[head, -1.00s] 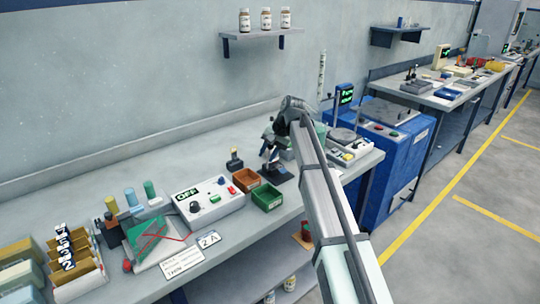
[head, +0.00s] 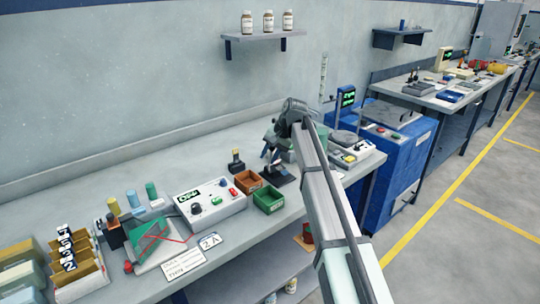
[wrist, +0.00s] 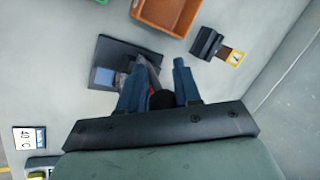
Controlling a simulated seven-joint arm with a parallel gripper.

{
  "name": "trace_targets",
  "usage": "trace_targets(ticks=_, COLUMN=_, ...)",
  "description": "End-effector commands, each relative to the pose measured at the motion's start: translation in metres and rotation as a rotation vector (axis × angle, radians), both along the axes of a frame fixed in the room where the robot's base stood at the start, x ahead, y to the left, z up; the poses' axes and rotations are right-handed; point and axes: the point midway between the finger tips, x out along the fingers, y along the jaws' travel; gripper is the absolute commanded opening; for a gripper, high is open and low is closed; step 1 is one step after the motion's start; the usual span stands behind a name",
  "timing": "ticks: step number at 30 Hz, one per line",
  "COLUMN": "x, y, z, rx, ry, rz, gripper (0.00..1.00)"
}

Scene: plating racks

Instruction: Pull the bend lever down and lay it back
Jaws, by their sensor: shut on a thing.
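The bend lever belongs to a small bending device on the bench, left of my forearm in the head view. Its dark base plate (head: 281,179) lies flat on the bench, and it also shows in the wrist view (wrist: 98,52). The lever's grey arm (wrist: 150,72) runs from the base in between the fingers, with a bit of red and a dark round knob (wrist: 162,99) there. My gripper (wrist: 160,80) is shut on the lever near the knob. In the head view my wrist hides most of the lever, so its tilt is hard to tell.
An orange-brown bin (head: 246,180) and a green bin (head: 268,200) stand close left of the device. A control box (head: 211,203) with a lit display is farther left. A scale-like unit (head: 350,152) stands to the right. A small black block with a yellow tag (wrist: 208,43) is near.

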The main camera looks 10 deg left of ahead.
Motion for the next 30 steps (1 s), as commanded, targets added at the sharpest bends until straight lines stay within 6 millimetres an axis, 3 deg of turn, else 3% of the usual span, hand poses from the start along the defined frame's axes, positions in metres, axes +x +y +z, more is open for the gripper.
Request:
trace_targets(ticks=1, x=0.005, y=0.008, z=0.002, rx=0.018, ry=-0.013, rz=0.004, gripper=0.00)
trace_targets(ticks=8, x=0.005, y=0.008, z=0.002, rx=0.018, ry=-0.013, rz=0.004, gripper=0.00)
trace_targets(ticks=9, x=0.005, y=0.008, z=0.002, rx=0.018, ry=-0.013, rz=0.004, gripper=0.35)
trace_targets(ticks=13, x=0.004, y=0.007, z=0.002, rx=0.017, ry=-0.011, rz=0.002, gripper=0.47)
trace_targets(ticks=23, x=0.002, y=0.003, z=0.002, rx=0.013, ry=-0.009, rz=-0.001, gripper=0.48)
trace_targets(ticks=30, x=0.000, y=-0.007, z=0.023, rx=0.013, ry=-0.011, rz=-0.001, gripper=0.48)
